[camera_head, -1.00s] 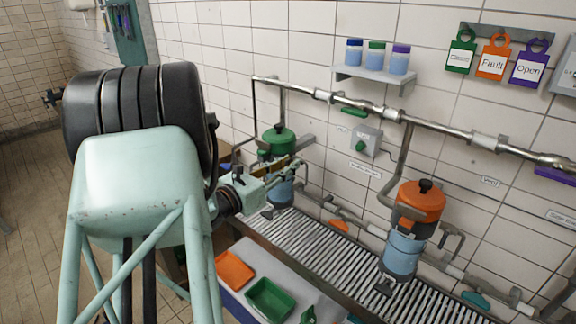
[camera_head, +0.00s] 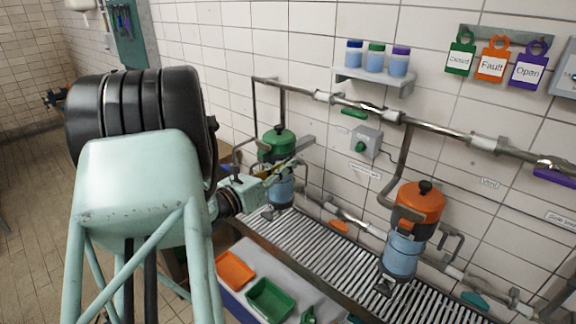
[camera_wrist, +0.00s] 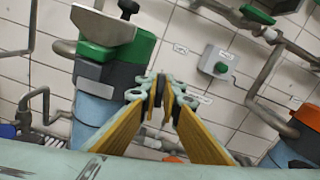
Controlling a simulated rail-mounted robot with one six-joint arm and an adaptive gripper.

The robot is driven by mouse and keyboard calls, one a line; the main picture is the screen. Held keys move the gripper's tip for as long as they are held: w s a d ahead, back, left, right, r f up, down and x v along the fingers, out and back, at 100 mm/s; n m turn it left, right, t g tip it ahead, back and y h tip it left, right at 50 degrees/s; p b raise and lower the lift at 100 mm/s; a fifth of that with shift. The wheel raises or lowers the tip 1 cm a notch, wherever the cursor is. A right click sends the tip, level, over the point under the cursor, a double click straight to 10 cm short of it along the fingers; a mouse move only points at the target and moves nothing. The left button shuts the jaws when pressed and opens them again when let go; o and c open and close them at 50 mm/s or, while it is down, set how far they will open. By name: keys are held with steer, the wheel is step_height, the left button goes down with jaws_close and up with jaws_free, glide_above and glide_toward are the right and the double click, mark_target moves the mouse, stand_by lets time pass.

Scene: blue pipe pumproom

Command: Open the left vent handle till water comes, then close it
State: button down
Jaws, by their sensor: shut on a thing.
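The left vessel (camera_head: 280,186) has a green lid and a blue body, and stands at the rear left of the drain grating. It fills the left of the wrist view (camera_wrist: 105,90). My gripper (camera_head: 291,166) is at its right side. In the wrist view my yellow fingers (camera_wrist: 162,88) converge beside the vessel, their tips close together on the left vent handle, which is mostly hidden between them. The handle's exact angle cannot be told. No water stream is visible.
A second vessel with an orange lid (camera_head: 420,205) stands to the right. A grey box with a green button (camera_head: 366,142) is on the tiled wall, below a steel pipe (camera_head: 430,126). Orange (camera_head: 235,270) and green trays (camera_head: 270,300) lie in front of the slatted grating (camera_head: 330,262).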

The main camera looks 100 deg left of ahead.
steer(key=n+p, duration=0.1)
steer(key=n, duration=0.4)
steer(key=shift+p, duration=0.4)
steer(key=shift+a+n, duration=0.1)
steer(key=shift+n, duration=0.2)
steer(key=shift+s, duration=0.1)
steer(key=c, duration=2.8)
jaws_free()
steer(key=shift+m, duration=0.6)
